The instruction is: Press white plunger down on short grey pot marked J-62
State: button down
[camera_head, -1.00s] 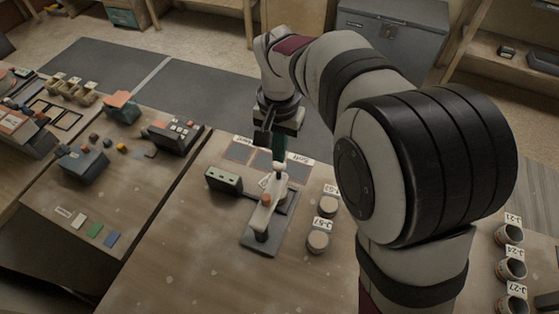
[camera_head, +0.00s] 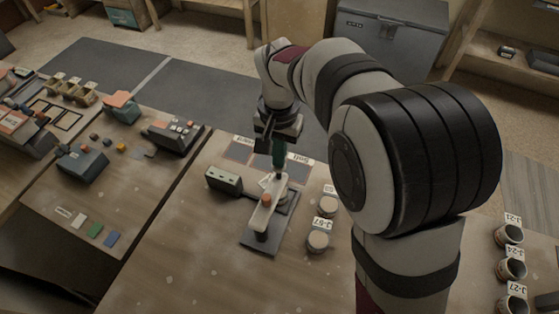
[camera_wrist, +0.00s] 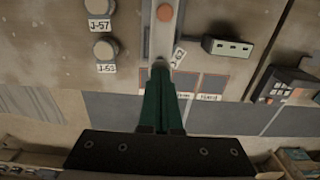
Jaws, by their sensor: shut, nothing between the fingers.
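My gripper (camera_head: 278,165) is shut and empty, its green fingers pointing down at the far end of a pale, bar-shaped press arm (camera_head: 264,214). The wrist view shows the shut fingertips (camera_wrist: 160,66) over that end of the bar (camera_wrist: 164,38), and I cannot tell whether they touch it. An orange knob (camera_head: 266,200) sits on the bar. A small white tag (camera_wrist: 178,58), partly readable as a J number, lies beside the fingertips. The white plunger and the short grey pot cannot be made out clearly; the bar and fingers cover that spot.
The press stands on a dark base plate (camera_head: 262,246). A grey-green box (camera_head: 223,180) is to its left. Two round pots, one marked J-57 (camera_head: 318,241) and another (camera_head: 328,206), stand to its right. Several pots (camera_head: 511,269) are at far right. The bench front is clear.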

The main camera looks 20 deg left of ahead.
jog(key=shift+f, duration=0.35)
jog(key=shift+r, duration=1.25)
notch_tip(320, 180, up, 6)
dwell(0.4)
